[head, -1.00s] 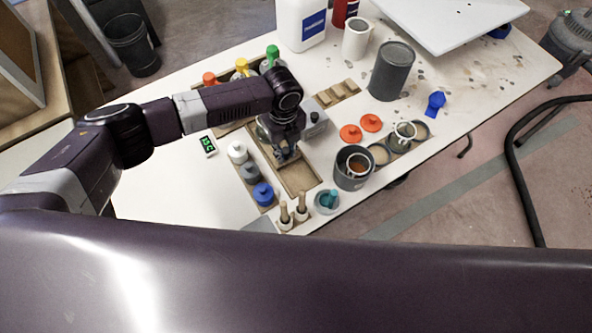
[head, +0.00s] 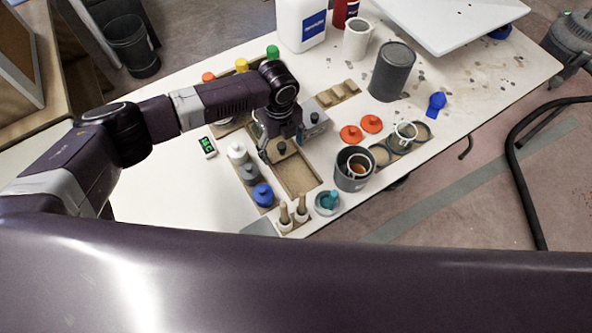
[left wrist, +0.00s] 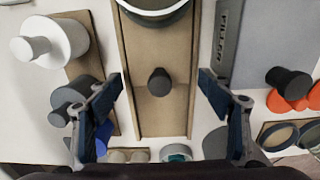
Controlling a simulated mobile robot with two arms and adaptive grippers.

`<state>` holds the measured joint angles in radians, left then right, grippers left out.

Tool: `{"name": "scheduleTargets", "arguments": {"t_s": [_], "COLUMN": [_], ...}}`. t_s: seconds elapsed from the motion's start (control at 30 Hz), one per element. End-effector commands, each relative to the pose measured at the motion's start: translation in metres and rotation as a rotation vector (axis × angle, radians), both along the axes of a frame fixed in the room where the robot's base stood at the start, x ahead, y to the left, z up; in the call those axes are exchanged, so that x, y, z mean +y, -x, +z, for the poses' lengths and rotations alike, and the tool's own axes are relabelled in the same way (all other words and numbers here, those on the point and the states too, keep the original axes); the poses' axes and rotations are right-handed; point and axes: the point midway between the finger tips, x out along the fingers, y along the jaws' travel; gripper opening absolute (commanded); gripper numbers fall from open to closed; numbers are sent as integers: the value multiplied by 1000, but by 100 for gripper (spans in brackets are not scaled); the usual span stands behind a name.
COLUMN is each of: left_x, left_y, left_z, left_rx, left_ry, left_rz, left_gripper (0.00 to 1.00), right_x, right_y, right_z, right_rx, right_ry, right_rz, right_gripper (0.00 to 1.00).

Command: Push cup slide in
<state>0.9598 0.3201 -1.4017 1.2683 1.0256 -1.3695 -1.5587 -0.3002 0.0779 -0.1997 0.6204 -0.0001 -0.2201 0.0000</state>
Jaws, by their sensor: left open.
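The wooden cup slide (left wrist: 172,60) lies in a long wooden channel (head: 298,178) and carries a dark round knob (left wrist: 159,82). In the left wrist view, part of a round cup (left wrist: 153,8) shows at the top edge, beyond the knob; in the head view my arm hides it. My left gripper (head: 281,147) is open over the channel. In the left wrist view its two fingers stand apart on either side of the knob, not touching it. My right gripper is not in view.
White, grey and blue-lidded pots (head: 262,194) line the channel's left side. A grey box marked FILLER (left wrist: 228,35) stands to its right. A dark pot (head: 353,168) and orange lids (head: 351,134) are farther right. The table's left front is clear.

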Motion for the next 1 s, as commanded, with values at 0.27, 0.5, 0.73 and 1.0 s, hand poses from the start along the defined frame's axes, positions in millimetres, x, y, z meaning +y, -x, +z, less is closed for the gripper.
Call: {"name": "scheduleTargets", "arguments": {"t_s": [0.27,0.5,0.73,1.0], "left_x": [0,0,0,0], "left_y": [0,0,0,0], "left_z": [13,33,51,71], "left_rx": [-1,0,0,0], "left_ry": [1,0,0,0], "left_rz": [0,0,0,0], "left_gripper": [72,72,72,72], "right_x": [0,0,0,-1], "right_y": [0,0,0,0], "right_z": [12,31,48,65], "right_rx": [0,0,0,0], "right_ry": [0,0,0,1], "right_rz": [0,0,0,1], "right_gripper": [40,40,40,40]}}
